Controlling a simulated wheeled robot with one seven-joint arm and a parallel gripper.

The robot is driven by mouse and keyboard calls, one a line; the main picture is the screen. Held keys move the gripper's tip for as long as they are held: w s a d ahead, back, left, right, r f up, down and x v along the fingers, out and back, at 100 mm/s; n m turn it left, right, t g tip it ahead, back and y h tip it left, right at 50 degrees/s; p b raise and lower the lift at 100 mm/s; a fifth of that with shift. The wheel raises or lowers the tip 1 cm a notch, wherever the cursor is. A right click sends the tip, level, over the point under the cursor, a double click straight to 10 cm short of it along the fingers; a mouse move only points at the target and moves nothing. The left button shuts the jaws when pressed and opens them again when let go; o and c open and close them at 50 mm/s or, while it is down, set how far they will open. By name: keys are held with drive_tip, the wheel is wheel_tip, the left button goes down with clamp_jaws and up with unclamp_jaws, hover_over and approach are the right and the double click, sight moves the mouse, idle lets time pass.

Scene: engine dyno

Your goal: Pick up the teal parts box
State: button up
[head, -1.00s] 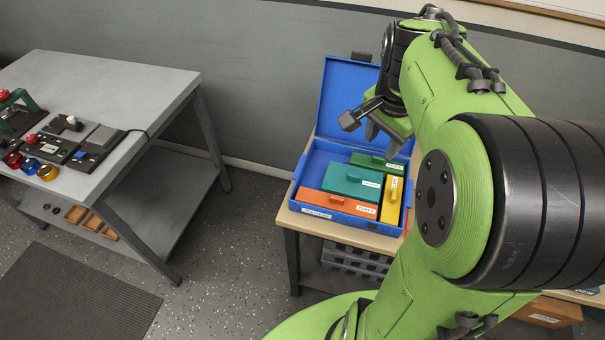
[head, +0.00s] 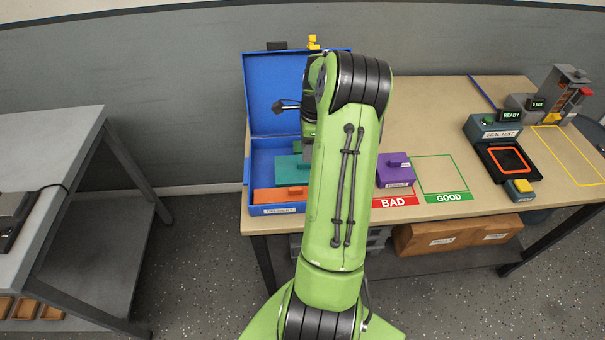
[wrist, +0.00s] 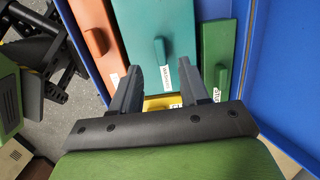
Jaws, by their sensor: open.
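The teal parts box (head: 289,170) lies in the open blue case (head: 248,194) on the table, partly hidden by my arm in the head view. In the wrist view the teal box (wrist: 183,30) runs up the middle, with a raised grip bar and a white label. My gripper (wrist: 161,82) is open and empty, its two fingers apart near the label end of the teal box. Its height above the box is hard to tell. In the head view my gripper is mostly hidden behind my arm.
An orange box (wrist: 98,32) and a green box (wrist: 217,55) flank the teal one; a yellow box (wrist: 156,103) lies under my fingers. A purple box (head: 394,172) stands by the BAD label (head: 393,202). The raised case lid (head: 275,95) stands behind. The GOOD outline (head: 440,172) is empty.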

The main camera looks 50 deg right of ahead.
sight(304, 169)
drive_tip(key=f, duration=0.3)
drive_tip(key=f+b, duration=0.1)
drive_tip(key=f, duration=0.1)
drive_tip(key=shift+w+a, duration=0.2)
drive_tip(key=shift+w, duration=0.15)
clamp_jaws()
drive_tip(key=shift+r, duration=0.1)
idle(0.8)
